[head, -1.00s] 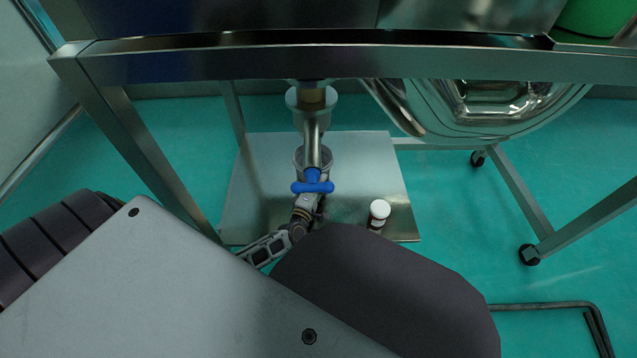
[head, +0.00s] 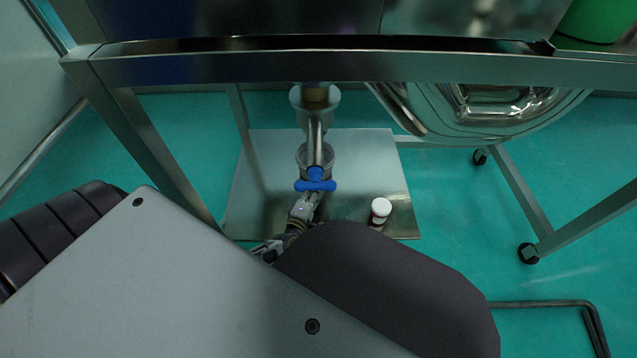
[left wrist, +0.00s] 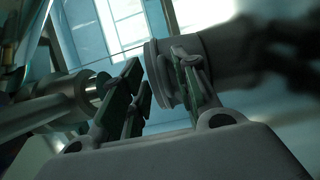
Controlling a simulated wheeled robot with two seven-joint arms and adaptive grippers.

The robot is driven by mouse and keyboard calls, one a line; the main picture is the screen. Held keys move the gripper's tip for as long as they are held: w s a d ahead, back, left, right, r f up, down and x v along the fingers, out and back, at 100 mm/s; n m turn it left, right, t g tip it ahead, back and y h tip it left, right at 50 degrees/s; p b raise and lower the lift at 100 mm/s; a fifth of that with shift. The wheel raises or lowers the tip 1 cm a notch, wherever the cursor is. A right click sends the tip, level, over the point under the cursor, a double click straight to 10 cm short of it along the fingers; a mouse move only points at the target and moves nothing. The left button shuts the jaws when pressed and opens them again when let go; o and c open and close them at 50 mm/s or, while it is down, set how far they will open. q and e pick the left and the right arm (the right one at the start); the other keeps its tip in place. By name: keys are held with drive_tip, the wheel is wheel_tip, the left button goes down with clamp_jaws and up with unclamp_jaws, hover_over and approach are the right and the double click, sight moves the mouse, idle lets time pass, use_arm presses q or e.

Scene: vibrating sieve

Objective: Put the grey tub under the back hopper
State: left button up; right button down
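The grey tub (head: 302,160) stands on the metal plate, directly below the spout of the back hopper (head: 315,132); the spout pipe and its blue valve handle (head: 316,186) hide part of it. In the left wrist view, the tub (left wrist: 218,52) appears as a grey cylinder lying sideways in the tilted picture, its rim towards the spout (left wrist: 45,108). My left gripper (head: 308,203) is low in front of the tub, partly hidden by my arm. In the left wrist view its fingers (left wrist: 158,92) are apart, one overlapping the tub's rim; contact is unclear. My right gripper is out of view.
The metal plate (head: 255,205) lies on the green floor. A small white-capped bottle (head: 380,211) stands on its right part. The steel frame's beam (head: 350,68) crosses above, with legs (head: 150,150) at the left and right.

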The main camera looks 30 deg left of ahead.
use_arm(q)
drive_tip(key=shift+s+d+p, duration=0.15)
drive_tip(key=shift+s+p, duration=0.15)
drive_tip(key=shift+s, duration=0.8)
drive_tip(key=shift+s+d+p, duration=0.2)
drive_tip(key=shift+s+p, duration=0.1)
drive_tip(key=shift+s, duration=0.8)
drive_tip(key=shift+s+d+p, duration=0.15)
drive_tip(key=shift+s+p, duration=0.15)
drive_tip(key=shift+s, duration=0.8)
drive_tip(key=shift+d+m+h, duration=0.4)
drive_tip(key=shift+d, duration=0.2)
drive_tip(key=s+d+m+g+h, duration=0.2)
drive_tip(key=d+m+g+h, duration=0.3)
drive_tip(key=d+m, duration=0.6)
drive_tip(key=s+d+r+m+g, duration=0.1)
drive_tip(key=s+d+m+g, duration=0.2)
drive_tip(key=s+m, duration=0.1)
drive_tip(key=s+d+m+g+h, duration=0.1)
drive_tip(key=s+d+m+g, duration=0.1)
drive_tip(key=s+m, duration=0.3)
drive_tip(key=shift+s+d+r+g, duration=0.35)
drive_tip(key=shift+s+d+g, duration=0.05)
drive_tip(key=shift+s+g, duration=0.35)
